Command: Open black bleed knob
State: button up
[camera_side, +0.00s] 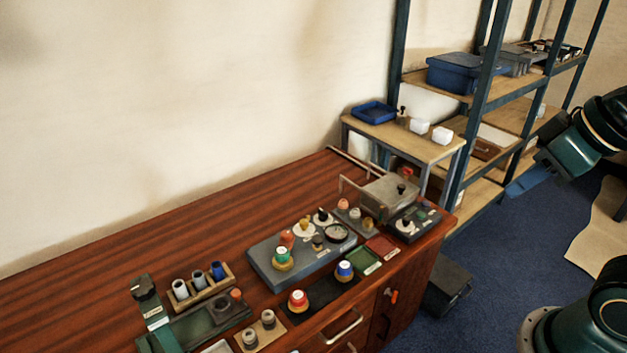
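A grey-blue block (277,271) on the wooden bench carries copper-coloured fittings, a round gauge (337,233) and several knobs. A small black knob (321,214) stands over a pale disc at its back edge; I take it as the bleed knob, but its label is too small to read. A darker knob or fitting (318,243) stands in front of it. A green-and-white knob (282,258) is at the block's left. My gripper (522,184) is at the far right over the blue floor, well away from the block. Its fingers are too unclear to show open or shut.
Red (298,299) and blue (345,269) capped knobs stand on a dark mat before the block. A control box (415,222) and a metal box (389,193) are to its right. A green-based fixture (153,315) is at left. The bench's back left is clear.

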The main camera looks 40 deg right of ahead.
jog(key=o, duration=0.3)
jog(key=shift+o, duration=0.7)
jog(key=shift+w+r, duration=0.4)
jog(key=shift+w, duration=0.2)
jog(key=w+r+g, duration=0.2)
jog(key=w+r, duration=0.1)
jog(key=w, duration=1)
jog(key=g, duration=0.4)
send_over(326, 213)
notch_tip(326, 213, down, 25)
jog(key=shift+w+f, duration=0.1)
jog(key=shift+f, duration=0.35)
jog(key=shift+f, duration=0.15)
notch_tip(326, 213, down, 14)
jog(key=shift+r, duration=0.25)
